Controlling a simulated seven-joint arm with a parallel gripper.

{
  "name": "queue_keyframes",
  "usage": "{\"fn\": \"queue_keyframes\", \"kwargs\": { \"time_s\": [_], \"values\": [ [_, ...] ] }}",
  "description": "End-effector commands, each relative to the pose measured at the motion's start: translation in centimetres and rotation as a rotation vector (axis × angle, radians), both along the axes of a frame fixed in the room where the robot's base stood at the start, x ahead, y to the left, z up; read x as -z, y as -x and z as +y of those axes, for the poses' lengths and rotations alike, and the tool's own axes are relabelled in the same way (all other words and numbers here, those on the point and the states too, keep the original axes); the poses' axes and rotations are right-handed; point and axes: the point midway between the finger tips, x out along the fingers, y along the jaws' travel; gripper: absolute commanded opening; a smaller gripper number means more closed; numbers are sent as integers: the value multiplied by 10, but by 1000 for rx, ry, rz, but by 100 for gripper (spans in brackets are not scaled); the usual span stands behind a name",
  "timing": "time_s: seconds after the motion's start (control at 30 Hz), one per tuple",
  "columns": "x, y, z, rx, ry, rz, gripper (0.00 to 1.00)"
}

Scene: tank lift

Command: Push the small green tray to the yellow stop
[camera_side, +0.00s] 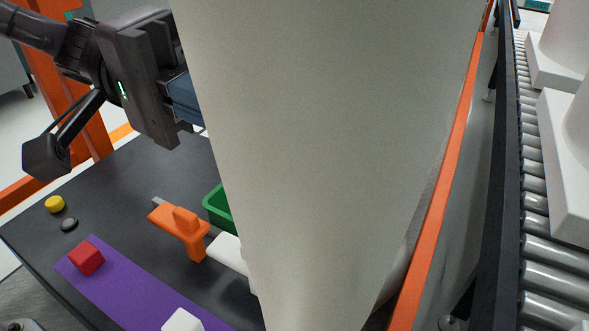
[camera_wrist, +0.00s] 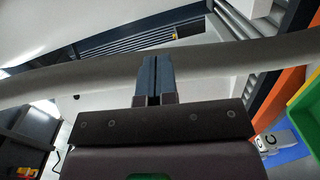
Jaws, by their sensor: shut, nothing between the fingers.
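The small green tray (camera_side: 217,208) stands on the dark table in the side view. A large beige column hides most of it. A green walled piece (camera_wrist: 309,118) that looks like the tray shows at the right edge of the wrist view. A yellow strip (camera_wrist: 304,84), perhaps the stop, lies along its upper side; I cannot tell whether they touch. My gripper (camera_wrist: 156,60) is shut and empty, its blue fingers together. In the side view its finger bases show above the table at the left of the column, and its fingertips are hidden.
The beige column (camera_side: 330,150) blocks the middle of the side view. An orange T-shaped piece (camera_side: 182,222) and white block (camera_side: 228,253) stand beside the tray. A red cube (camera_side: 87,258) sits on a purple strip (camera_side: 130,292); a yellow disc (camera_side: 55,204) is at left. A roller conveyor (camera_side: 535,200) runs at right.

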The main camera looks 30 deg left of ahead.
Motion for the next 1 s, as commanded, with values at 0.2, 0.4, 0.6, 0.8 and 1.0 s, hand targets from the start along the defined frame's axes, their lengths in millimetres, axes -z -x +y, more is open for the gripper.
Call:
{"fn": "queue_keyframes", "kwargs": {
  "time_s": [0.2, 0.4, 0.6, 0.8, 1.0],
  "values": [
    [35, 21, -3, 219, -232, -431, 0],
    [66, 23, 9, 528, -456, -984, 0],
    [82, -6, 34, 995, -659, -1660, 0],
    [64, -50, 50, 1533, -779, -2223, 0],
    [34, -82, 53, -1772, 730, 2249, 0]
  ]
}}
